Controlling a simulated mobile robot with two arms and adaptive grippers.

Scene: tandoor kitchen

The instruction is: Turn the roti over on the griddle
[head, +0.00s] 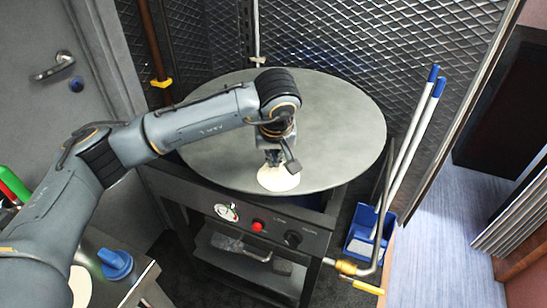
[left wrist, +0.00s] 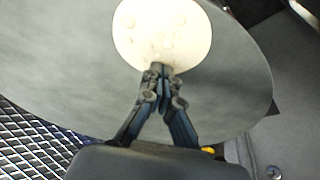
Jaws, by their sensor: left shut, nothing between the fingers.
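The roti (head: 279,179) is a pale, round flatbread near the front edge of the griddle (head: 335,130), a large round grey plate. In the left wrist view the roti (left wrist: 160,30) shows small bumps on its upper face and lies flat. My left gripper (head: 273,160) is shut and empty, pointing down at the roti's edge. In the left wrist view its fingertips (left wrist: 160,68) meet at the roti's rim; I cannot tell whether they touch it. The gripper hides a small part of the roti in the head view. My right gripper is not in view.
The griddle stands on a dark stove with a red button (head: 257,226) and knobs on its front. A blue bin (head: 364,236) with blue-tipped handles stands at the right. A metal mesh screen (head: 350,40) rises behind. The rest of the griddle top is bare.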

